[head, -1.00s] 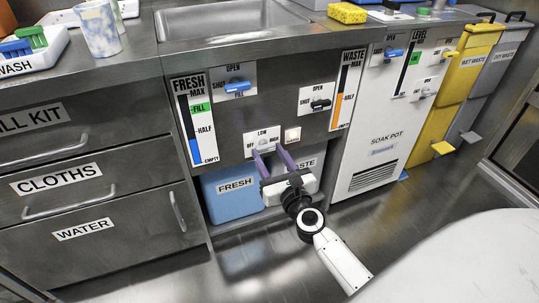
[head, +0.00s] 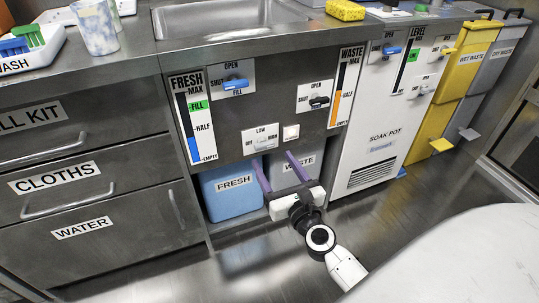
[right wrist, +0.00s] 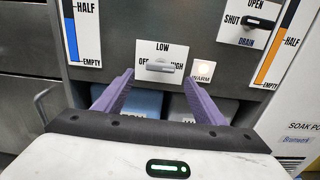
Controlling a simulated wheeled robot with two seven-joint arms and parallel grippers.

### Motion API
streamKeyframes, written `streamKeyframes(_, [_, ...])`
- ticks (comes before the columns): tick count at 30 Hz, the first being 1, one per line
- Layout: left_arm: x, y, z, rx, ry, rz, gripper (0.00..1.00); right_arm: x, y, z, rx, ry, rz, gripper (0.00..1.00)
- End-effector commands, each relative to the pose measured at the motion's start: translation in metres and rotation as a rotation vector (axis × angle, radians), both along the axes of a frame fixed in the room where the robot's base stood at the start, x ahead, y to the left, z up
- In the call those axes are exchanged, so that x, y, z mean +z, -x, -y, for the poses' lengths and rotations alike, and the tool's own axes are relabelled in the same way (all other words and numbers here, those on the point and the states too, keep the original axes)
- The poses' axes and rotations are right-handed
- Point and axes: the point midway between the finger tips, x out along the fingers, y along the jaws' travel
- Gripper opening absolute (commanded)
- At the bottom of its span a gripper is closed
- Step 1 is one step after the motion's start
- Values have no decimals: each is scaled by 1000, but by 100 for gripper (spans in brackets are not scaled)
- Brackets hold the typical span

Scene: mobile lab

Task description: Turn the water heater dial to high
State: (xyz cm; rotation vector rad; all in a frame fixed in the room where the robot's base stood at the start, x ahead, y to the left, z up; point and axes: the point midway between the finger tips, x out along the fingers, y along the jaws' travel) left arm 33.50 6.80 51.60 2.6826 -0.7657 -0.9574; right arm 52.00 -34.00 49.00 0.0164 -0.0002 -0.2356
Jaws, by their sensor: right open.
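The water heater dial (head: 263,143) sits on a white plate (head: 258,132) marked OFF, LOW and HIGH, on the steel panel under the sink. In the right wrist view the dial's grey handle (right wrist: 160,67) lies roughly level, with its right end by HIGH. A small indicator marked WARM (right wrist: 203,66) glows to its right. My right gripper (head: 273,157) is open and empty, its purple fingers just below the dial and apart from it. In the right wrist view the fingers (right wrist: 159,79) stand to either side, below the dial. My left gripper is not in view.
A blue FRESH container (head: 232,192) and a grey WASTE container (head: 285,175) stand in the recess behind my fingers. A blue fill valve (head: 235,84) and a black drain valve (head: 319,101) are above. The floor in front is clear.

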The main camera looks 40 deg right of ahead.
Motion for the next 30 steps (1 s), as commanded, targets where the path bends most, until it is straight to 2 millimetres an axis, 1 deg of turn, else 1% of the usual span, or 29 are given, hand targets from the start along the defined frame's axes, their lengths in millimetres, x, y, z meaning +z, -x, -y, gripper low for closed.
streamKeyframes(1, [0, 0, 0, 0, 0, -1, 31, -1, 11, -2, 1, 2, -3, 64])
streamKeyframes(3, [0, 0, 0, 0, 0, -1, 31, -1, 24, -5, 1, 2, -3, 64])
streamKeyframes(6, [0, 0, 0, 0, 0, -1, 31, 0, 38, -9, 1, 2, -3, 64])
streamKeyframes(9, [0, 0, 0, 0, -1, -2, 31, 0, 47, -11, 1, 0, 0, 64])
streamKeyframes(14, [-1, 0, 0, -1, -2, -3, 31, 0, 52, -12, 0, 0, 1, 64])
streamKeyframes(28, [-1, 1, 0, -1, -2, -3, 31, 1, 51, -12, -1, 0, 1, 64])
streamKeyframes(30, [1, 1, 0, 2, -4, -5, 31, 4, 51, -12, -1, -1, 1, 64])
